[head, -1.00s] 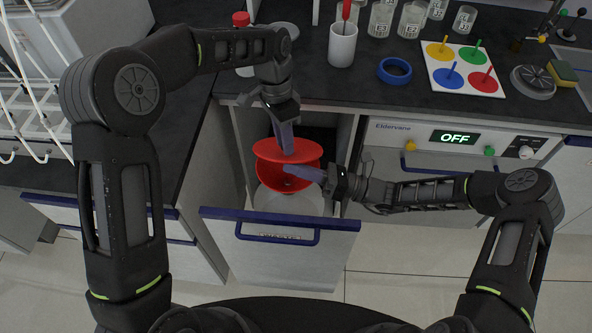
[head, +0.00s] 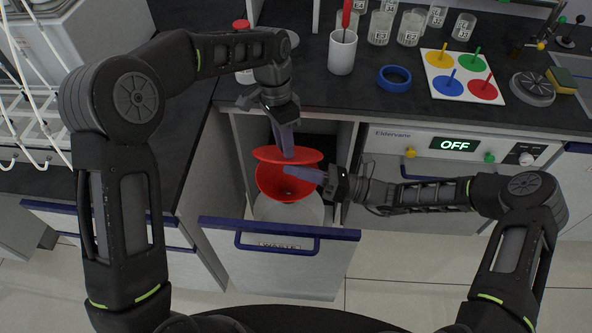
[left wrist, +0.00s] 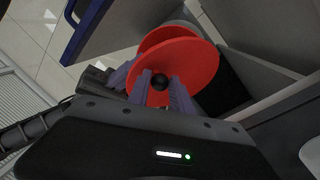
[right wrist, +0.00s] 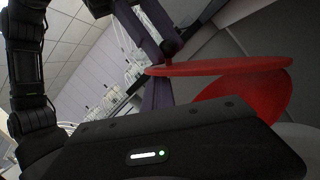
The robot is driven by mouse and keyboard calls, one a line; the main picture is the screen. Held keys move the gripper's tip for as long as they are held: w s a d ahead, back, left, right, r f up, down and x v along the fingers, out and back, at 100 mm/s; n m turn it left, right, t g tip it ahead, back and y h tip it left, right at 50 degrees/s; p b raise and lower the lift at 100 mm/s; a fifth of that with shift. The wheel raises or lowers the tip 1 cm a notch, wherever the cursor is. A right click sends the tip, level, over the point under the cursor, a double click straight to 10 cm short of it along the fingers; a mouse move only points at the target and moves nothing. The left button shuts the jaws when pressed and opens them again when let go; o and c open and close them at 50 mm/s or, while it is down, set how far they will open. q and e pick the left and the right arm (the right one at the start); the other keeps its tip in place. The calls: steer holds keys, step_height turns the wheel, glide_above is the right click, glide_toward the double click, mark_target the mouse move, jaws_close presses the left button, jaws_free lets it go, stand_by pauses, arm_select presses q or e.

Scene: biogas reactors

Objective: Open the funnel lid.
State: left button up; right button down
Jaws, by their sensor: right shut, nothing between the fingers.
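The funnel lid (head: 265,154) is a red disc tilted up from the red funnel (head: 272,178), whose inside shows below it. The lid's face shows in the left wrist view (left wrist: 195,60), with a black knob (left wrist: 160,82) on it. My left gripper (head: 287,153) comes from above, its fingers closed on both sides of the knob. My right gripper (head: 290,172) is shut and empty, its tips at the funnel's mouth just below the lid. The right wrist view shows the lid (right wrist: 225,66) edge-on above the funnel (right wrist: 262,97).
The funnel sits on a pale container (head: 270,210) in the pulled-out waste drawer (head: 280,262). The counter above holds a white mug (head: 342,52), blue tape roll (head: 394,78) and a pegged board (head: 492,92). A panel reading OFF (head: 455,145) is right of the drawer.

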mark_target(282, 154)
arm_select(q)
step_height(282, 154, up, 7)
steer(key=w, duration=0.1)
steer(key=shift+a, duration=0.45)
